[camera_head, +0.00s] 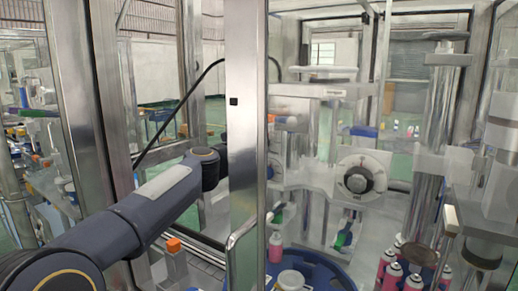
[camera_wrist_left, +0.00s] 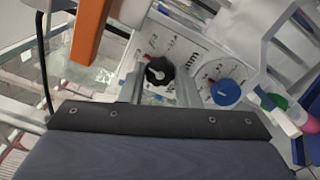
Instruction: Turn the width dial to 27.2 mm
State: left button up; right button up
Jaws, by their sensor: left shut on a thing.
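In the left wrist view a black knob (camera_wrist_left: 158,72) with a white pointer line sits on a white panel with a printed scale and red marks. My left gripper (camera_wrist_left: 160,84) has one finger on each side of this knob and is shut on it. The scale figures are too small to read. A second dial with a blue knob (camera_wrist_left: 226,92) stands just right of it, with "mm" lettering between the two. In the head view my left arm reaches in from the left, and its gripper is hidden behind a metal post (camera_head: 246,140). My right gripper is not in view.
An orange bar (camera_wrist_left: 90,30) stands close by at the upper left of the wrist view. In the head view a round white dial with a grey knob (camera_head: 358,180) is on the machine. Pink cans (camera_head: 390,278) stand at the lower right.

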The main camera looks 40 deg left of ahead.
pick_arm(q)
jog(key=shift+f+m+b, duration=0.15)
jog(key=shift+m+b, duration=1.45)
jog(key=shift+m, duration=1.5)
jog(key=o, duration=1)
jog(key=s, duration=0.2)
jog(key=s+b, duration=0.1)
jog(key=s, duration=0.2)
jog(key=s+d, duration=0.1)
jog(key=s, duration=0.1)
jog(key=shift+s+b, duration=0.35)
jog(key=shift+b, duration=0.05)
